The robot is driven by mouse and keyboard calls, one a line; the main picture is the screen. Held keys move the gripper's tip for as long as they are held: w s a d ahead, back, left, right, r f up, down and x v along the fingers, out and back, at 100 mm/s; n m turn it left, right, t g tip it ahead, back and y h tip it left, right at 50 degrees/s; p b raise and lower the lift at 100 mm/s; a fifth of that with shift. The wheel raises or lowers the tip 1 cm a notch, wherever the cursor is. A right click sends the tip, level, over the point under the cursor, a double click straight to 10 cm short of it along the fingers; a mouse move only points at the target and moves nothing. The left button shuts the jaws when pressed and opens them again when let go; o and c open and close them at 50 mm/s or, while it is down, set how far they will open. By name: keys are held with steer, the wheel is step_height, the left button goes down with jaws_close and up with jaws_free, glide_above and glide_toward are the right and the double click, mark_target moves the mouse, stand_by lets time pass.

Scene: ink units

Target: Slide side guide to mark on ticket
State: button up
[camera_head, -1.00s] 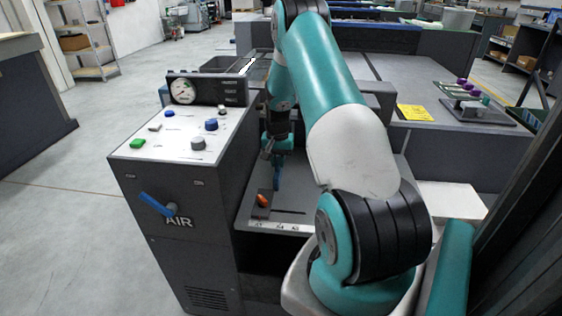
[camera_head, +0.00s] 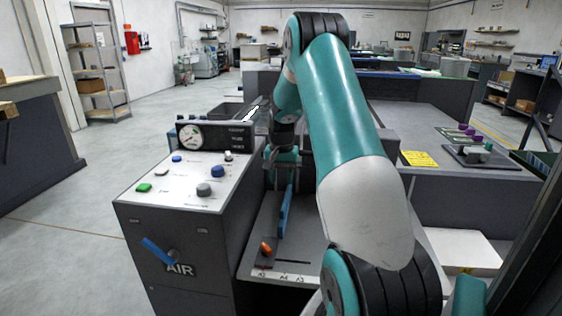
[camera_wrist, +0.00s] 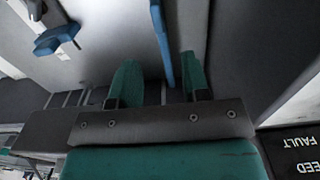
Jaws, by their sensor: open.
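The side guide (camera_head: 285,212) is a thin blue upright plate on the grey feed tray (camera_head: 291,255), behind an orange knob (camera_head: 265,248). My gripper (camera_head: 283,157) is at the tray's far end, by the guide's upper end. In the wrist view the guide (camera_wrist: 162,45) lies ahead, roughly in line with the gap between the open green fingers (camera_wrist: 160,82), closer to the right finger. Contact cannot be told. The yellow ticket (camera_head: 418,158) lies on the table to the right; its writing is too small to read. Scale marks (camera_head: 282,277) run along the tray's front edge.
A control box (camera_head: 190,190) with knobs, a gauge and a blue AIR lever (camera_head: 158,251) stands left of the tray. The wrist view shows a dark label panel (camera_wrist: 295,150) at right and another blue part (camera_wrist: 57,38) at upper left. My arm hides the tray's right side.

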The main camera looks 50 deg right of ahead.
step_height(320, 180, up, 6)
steer(key=shift+f, duration=0.1)
stand_by(0.4)
steer(key=s+a+r+n+y+p, duration=0.1)
steer(key=a+r+n, duration=0.25)
steer(key=a, duration=0.65)
steer(key=a+r+n+t+p, duration=0.1)
steer(key=a+r+n+p, duration=0.3)
steer(key=a, duration=0.6)
steer(key=s+a+r+n+y+b, duration=0.1)
steer(key=a+r+n, duration=0.3)
steer(key=a, duration=0.7)
steer(key=s+a+r+n+g+y+p, duration=0.1)
steer(key=s+a+r+n, duration=0.3)
steer(key=s+a, duration=1.2)
steer(key=s+n+y+p, duration=0.1)
steer(key=s+n, duration=0.1)
steer(key=n, duration=0.2)
steer(key=shift+s+a+r+p, duration=0.15)
steer(key=shift+a+p, duration=0.1)
steer(key=shift+p, duration=0.05)
